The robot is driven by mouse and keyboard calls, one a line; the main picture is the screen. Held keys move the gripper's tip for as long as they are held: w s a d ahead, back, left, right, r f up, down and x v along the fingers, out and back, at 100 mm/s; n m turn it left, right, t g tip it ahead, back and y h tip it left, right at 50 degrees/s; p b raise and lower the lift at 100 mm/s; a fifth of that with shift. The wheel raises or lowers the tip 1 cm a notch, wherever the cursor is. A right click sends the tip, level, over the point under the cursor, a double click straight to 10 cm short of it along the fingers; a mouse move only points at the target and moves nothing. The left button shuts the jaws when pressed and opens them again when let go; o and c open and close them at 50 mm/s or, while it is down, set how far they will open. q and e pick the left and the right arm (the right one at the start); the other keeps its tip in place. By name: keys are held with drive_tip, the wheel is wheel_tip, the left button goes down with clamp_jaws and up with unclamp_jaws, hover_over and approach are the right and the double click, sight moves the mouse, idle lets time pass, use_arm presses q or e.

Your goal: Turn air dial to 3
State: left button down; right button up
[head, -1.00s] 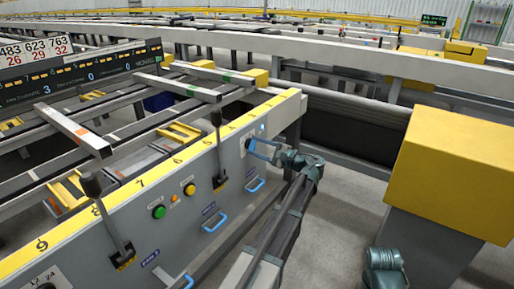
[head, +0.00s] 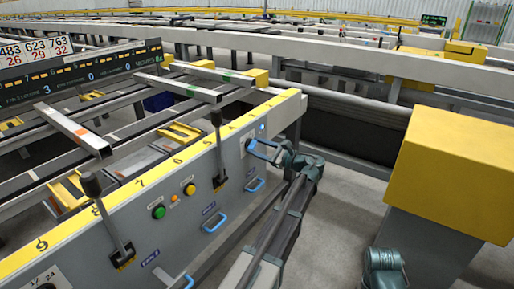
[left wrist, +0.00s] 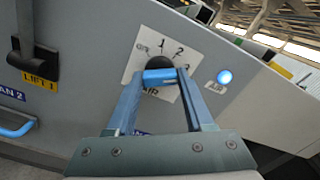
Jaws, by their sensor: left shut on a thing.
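The air dial (left wrist: 158,64) is a dark round knob on a white plate (left wrist: 139,72), with OFF, 1, 2 and 3 around it and AIR below. My left gripper (left wrist: 160,76) has its blue fingers on either side of the knob and is shut on it. The fingers and a blue bar between the tips cover the lower part of the knob, so I cannot tell which mark it points to. In the head view, my left gripper (head: 252,147) reaches the far end of the grey panel and hides the dial.
A blue lamp (left wrist: 224,77) glows right of the dial. A black lever (left wrist: 38,62) stands to the left, and a blue handle (left wrist: 17,129) sticks out below it. A yellow-topped block (head: 450,150) stands right of my arm. Floor shows between.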

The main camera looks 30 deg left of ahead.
idle(0.3)
use_arm(q)
drive_tip(key=shift+c, duration=1.4)
unclamp_jaws()
drive_tip(key=shift+d, duration=0.15)
drive_tip(key=s+d, duration=0.1)
drive_tip(key=d, duration=1.2)
drive_tip(key=shift+d, duration=0.3)
drive_tip(key=shift+f, duration=0.1)
